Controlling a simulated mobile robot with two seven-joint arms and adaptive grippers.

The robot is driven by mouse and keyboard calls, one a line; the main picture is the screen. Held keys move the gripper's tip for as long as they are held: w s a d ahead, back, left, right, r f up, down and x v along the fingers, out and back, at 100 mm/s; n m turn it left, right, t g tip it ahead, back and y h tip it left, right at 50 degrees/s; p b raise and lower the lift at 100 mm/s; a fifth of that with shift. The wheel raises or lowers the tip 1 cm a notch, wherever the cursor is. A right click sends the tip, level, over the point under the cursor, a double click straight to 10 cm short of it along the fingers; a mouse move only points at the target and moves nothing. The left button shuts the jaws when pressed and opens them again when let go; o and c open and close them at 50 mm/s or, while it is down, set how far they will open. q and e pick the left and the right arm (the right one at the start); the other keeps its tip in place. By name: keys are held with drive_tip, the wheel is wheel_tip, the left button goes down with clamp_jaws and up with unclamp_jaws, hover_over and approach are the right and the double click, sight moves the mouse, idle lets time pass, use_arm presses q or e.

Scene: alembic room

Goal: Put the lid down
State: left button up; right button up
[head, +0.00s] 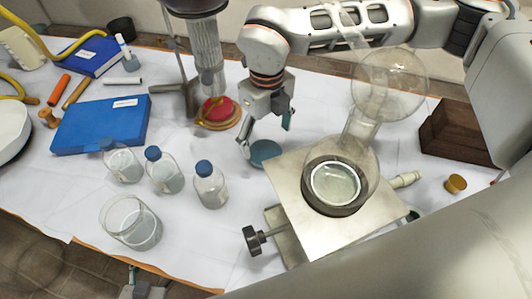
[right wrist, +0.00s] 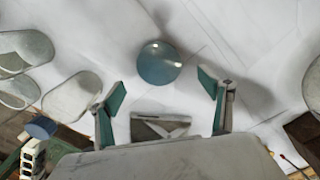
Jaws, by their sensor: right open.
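The lid looks to be the small round teal disc (head: 265,153) lying flat on the white table cover, left of the metal stand. In the right wrist view the disc (right wrist: 159,63) lies ahead of the fingertips, roughly between their lines, with bare cover around it. My right gripper (head: 268,136) is open over the disc, pointing down. Its teal-padded fingers (right wrist: 163,90) are spread wide with nothing held between them. A small grey part at the bottom edge of the head view looks like my left gripper (head: 140,286); its fingers are too small to read.
Several blue-capped bottles (head: 210,185) and an open beaker (head: 131,222) stand left of the disc. The metal stand (head: 292,180) with a glass flask (head: 390,85) is close on the right. A red round object (head: 218,110) sits behind. A wooden block (head: 455,132) is far right.

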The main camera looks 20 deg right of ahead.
sight(266, 153)
wheel_tip(266, 153, down, 6)
drive_tip(key=shift+f+b, duration=0.1)
drive_tip(key=shift+b, duration=0.25)
drive_tip(key=c, duration=1.4)
drive_tip(key=shift+o, duration=0.2)
drive_tip(key=shift+r, duration=0.25)
